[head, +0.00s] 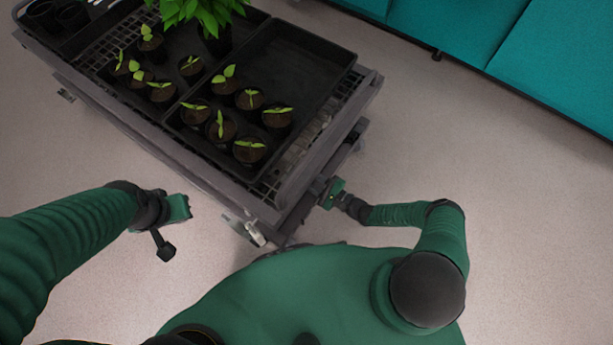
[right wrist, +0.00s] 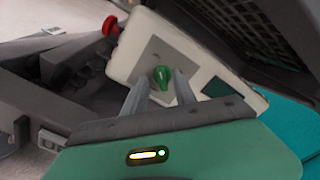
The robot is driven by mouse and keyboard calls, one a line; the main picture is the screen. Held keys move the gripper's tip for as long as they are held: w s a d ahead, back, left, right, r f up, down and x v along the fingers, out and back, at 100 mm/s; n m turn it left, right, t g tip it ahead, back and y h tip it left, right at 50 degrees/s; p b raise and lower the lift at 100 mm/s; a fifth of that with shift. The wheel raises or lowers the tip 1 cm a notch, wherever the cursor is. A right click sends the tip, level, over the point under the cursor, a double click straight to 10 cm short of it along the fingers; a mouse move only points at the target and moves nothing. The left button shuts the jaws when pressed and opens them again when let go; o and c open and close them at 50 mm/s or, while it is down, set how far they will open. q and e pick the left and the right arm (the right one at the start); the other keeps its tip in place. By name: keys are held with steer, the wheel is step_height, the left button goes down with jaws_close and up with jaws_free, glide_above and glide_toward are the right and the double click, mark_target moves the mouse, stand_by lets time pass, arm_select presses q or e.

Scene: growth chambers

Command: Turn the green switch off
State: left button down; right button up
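The green switch (right wrist: 162,78) is a small knob on a grey plate on the front of a white control box (right wrist: 129,58), in the right wrist view. My right gripper (right wrist: 163,74) has its two grey fingers apart, one on each side of the knob. A narrow gap seems to show beside the knob; contact is unclear. In the head view my right gripper (head: 333,192) is at the near right corner of the cart, and the switch cannot be made out there. My left gripper (head: 178,207) hangs over the floor left of the cart, away from the box; its fingers are unclear.
A red knob (right wrist: 111,27) sticks out of the box's left end, and a dark green panel (right wrist: 221,88) is right of the switch. The grey cart (head: 160,147) bears black trays (head: 312,60) with several potted seedlings. Teal cabinets (head: 560,60) stand at the upper right. The floor between is clear.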

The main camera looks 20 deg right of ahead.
steer(key=shift+r, duration=0.1)
steer(key=p+v, duration=0.3)
steer(key=v, duration=1.4)
steer(key=shift+w, duration=0.1)
